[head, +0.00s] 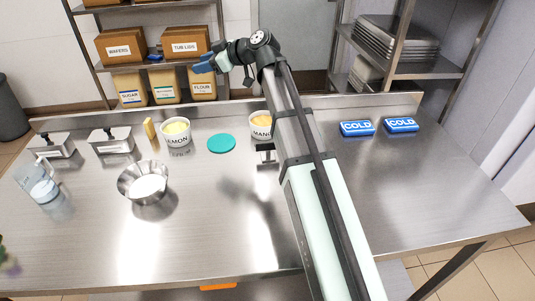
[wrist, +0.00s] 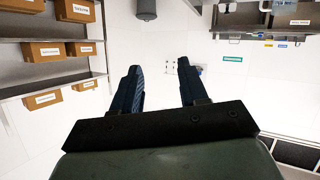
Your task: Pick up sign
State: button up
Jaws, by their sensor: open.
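I cannot tell for sure which thing is the sign. A small dark and pale metal piece (head: 266,154) stands on the steel table beside my arm, partly hidden by it. A small green plate with lettering (wrist: 232,59) is on the far wall in the wrist view. My gripper (head: 203,64) is raised at the back of the table, pointing left in the head view, in front of the shelf boxes. In the wrist view its two dark blue fingers (wrist: 159,65) are apart with nothing between them.
The steel table (head: 235,185) bears a lemon tub (head: 176,131), a mango tub (head: 260,125), a teal disc (head: 221,143), a metal bowl (head: 145,184), a clear jug (head: 42,187), metal dispensers (head: 111,140) and blue COLD packs (head: 357,128). The table's right front is clear.

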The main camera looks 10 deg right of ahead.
jog(key=s+d+m+t+h, duration=0.1)
jog(key=s+d+m+h, duration=0.3)
jog(key=d, duration=1.2)
jog(key=s+d+f+m+g+h, duration=0.2)
jog(key=s+d+f+m, duration=0.15)
jog(key=s+m, duration=0.4)
jog(key=s+d+f+m+g+h, duration=0.15)
jog(key=s+f+m, duration=0.25)
jog(key=m, duration=0.6)
jog(key=m+g, duration=0.1)
jog(key=m, duration=0.9)
send_over(267, 150)
jog(key=s+d, duration=0.2)
jog(key=shift+w+d+f, duration=0.1)
jog(key=shift+f, duration=2.2)
jog(key=shift+w+d+f, duration=0.1)
jog(key=shift+f, duration=2.2)
jog(key=shift+d+x, duration=0.1)
jog(key=shift+x, duration=1.2)
jog(key=shift+d+x, duration=0.15)
jog(key=shift+x, duration=1.15)
jog(key=shift+s+f, duration=0.1)
jog(key=shift+f, duration=0.05)
